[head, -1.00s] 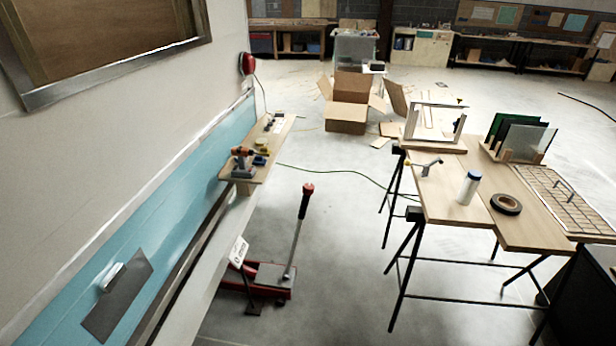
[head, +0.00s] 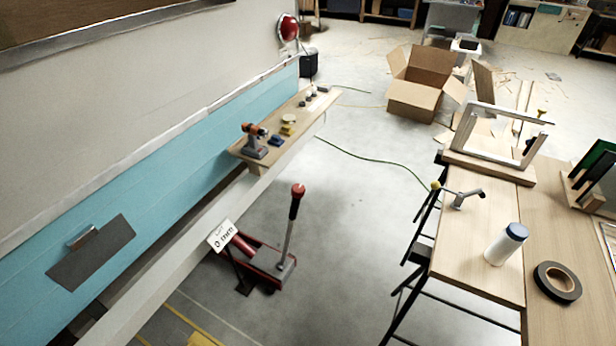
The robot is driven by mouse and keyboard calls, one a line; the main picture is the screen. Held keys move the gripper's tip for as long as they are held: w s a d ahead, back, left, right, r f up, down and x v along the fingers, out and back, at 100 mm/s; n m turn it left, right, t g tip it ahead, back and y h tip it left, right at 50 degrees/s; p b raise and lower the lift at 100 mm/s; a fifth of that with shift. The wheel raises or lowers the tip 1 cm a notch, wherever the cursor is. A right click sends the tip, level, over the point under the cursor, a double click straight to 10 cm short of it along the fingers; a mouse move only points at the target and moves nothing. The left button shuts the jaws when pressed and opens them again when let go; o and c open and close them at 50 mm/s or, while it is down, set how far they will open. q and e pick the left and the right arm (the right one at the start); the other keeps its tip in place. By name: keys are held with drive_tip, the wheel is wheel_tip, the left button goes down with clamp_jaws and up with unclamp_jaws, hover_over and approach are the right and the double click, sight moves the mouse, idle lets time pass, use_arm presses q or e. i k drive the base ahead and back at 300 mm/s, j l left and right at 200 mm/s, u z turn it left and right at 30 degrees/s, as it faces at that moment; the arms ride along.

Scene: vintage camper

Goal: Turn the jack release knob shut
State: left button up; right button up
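A red floor jack (head: 262,262) stands low on the floor beside the camper's side, partly hidden by the camper's white lower edge. Its handle (head: 290,225) stands up with a slight tilt and has a red and black grip (head: 297,197) on top. I cannot make out the release knob at this size. Neither of my grippers is in view.
A narrow wooden shelf (head: 275,150) with a drill (head: 252,141) and small items sticks out along the camper wall (head: 150,190). A trestle table (head: 480,250) with a bottle (head: 506,244) and tape roll (head: 557,281) stands right. The floor between is clear, crossed by a green cable (head: 365,160).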

sight(298, 190)
drive_tip(key=i+l+u, duration=0.15)
drive_tip(key=i, duration=0.4)
drive_tip(key=i+l+u, duration=0.2)
drive_tip(key=i, duration=0.3)
drive_tip(key=i+j, duration=0.1)
drive_tip(key=i, duration=0.15)
drive_tip(key=u, duration=0.05)
